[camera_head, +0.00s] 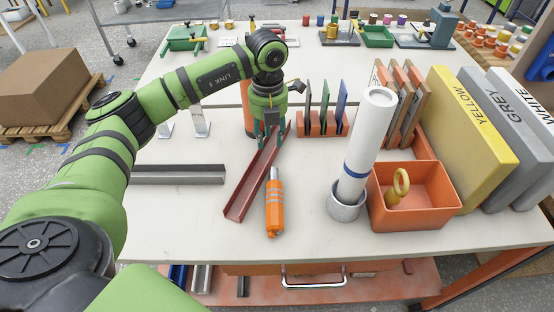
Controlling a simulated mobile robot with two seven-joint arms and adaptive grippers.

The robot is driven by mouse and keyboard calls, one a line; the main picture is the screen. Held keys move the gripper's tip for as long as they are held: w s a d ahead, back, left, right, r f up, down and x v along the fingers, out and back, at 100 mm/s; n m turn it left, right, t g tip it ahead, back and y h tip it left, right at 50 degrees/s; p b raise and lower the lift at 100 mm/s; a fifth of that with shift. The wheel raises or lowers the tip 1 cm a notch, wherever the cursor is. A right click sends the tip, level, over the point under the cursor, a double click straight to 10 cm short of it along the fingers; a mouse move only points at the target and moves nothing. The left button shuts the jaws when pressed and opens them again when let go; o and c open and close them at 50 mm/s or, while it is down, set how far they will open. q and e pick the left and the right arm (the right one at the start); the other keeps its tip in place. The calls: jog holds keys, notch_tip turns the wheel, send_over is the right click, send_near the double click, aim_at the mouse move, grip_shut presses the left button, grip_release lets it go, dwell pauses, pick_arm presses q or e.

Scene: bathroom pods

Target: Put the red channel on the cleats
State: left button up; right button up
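The red channel (250,187) is a long dark-red open trough, slanting from the table's middle toward its front. My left gripper (271,131) is at its far end, with the fingers on either side of the channel's walls; they appear closed on it. I cannot tell whether the near end touches the table. Two pale upright brackets, which may be the cleats, stand left of the gripper: one bracket (200,122) and another bracket (165,128), partly hidden by my arm. My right gripper is not in view.
A grey channel (180,174) lies left of the red one. An orange marker-like tool (274,205) lies close on its right. A white roll (368,145) stands in a grey cup, beside an orange bin (415,212). Colored panels (325,105) stand in a rack behind. The front-left tabletop is clear.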

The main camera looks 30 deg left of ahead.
aim_at(268, 168)
pick_arm(q)
jog(key=shift+f+b, duration=0.3)
jog(key=shift+f, duration=0.3)
jog(key=shift+s+r, duration=0.15)
jog(key=shift+s, duration=0.2)
jog(key=shift+s+f+p, duration=0.25)
jog(key=shift+f+p, duration=0.45)
jog(key=shift+f, duration=0.35)
jog(key=shift+s+f+p, duration=0.2)
jog(key=shift+f+p, duration=0.2)
jog(key=shift+f, duration=0.25)
jog(key=shift+s+f+p, duration=0.2)
jog(key=shift+f+p, duration=0.15)
jog(key=shift+f, duration=1.2)
jog(key=shift+w+d+f, duration=0.1)
jog(key=shift+w+f, duration=0.1)
jog(key=c, duration=0.7)
jog(key=shift+r, duration=0.1)
grip_shut()
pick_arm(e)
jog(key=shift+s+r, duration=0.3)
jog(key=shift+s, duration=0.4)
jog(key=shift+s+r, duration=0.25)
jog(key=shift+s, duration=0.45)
